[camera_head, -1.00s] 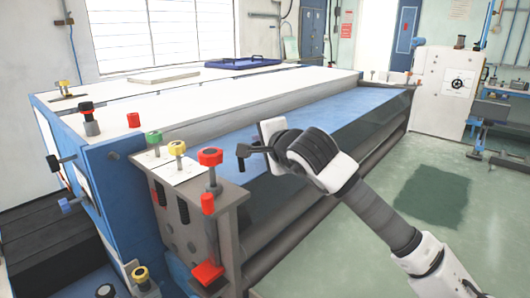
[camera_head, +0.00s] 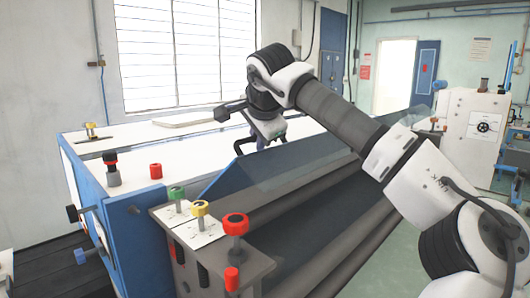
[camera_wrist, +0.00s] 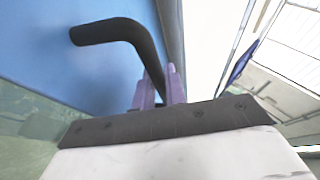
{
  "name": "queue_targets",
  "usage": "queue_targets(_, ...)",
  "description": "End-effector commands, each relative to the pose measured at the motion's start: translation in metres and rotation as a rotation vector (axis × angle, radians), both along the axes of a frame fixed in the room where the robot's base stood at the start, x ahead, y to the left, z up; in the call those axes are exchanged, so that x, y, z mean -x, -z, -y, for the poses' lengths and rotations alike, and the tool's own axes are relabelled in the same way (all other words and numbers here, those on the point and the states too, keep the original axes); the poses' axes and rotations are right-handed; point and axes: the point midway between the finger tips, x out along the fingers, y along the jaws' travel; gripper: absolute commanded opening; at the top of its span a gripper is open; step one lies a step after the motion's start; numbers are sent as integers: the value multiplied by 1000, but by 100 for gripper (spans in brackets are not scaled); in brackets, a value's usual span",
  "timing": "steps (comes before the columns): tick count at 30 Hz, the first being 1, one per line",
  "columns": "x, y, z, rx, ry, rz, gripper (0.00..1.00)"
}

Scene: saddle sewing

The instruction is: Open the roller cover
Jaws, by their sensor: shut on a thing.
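The roller cover (camera_head: 222,180) is a long panel with a blue end and a see-through, dark-tinted length, tilted up along the front of the machine. It fills the left of the wrist view as a blue surface (camera_wrist: 50,55). A black bent handle (camera_wrist: 118,28) stands against that surface. My gripper (camera_head: 262,143) is above the cover's raised edge, fingers pointing down. Its purple fingers (camera_wrist: 160,88) are shut on the handle near one end.
Red, green and yellow knobs (camera_head: 200,208) stand on the near side plate. The white machine top (camera_head: 185,148) lies behind the cover, with a pale flat board (camera_head: 185,118) on it. Dark rollers (camera_head: 305,200) lie in front. A white control cabinet (camera_head: 480,125) stands at the right.

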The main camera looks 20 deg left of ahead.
Motion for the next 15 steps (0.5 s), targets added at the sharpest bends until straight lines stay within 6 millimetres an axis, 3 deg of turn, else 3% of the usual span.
queue_targets(3, -3, -13, -12, 42, -2, -10, 0)
queue_targets(15, -13, -29, -40, 172, -2, -61, 0)
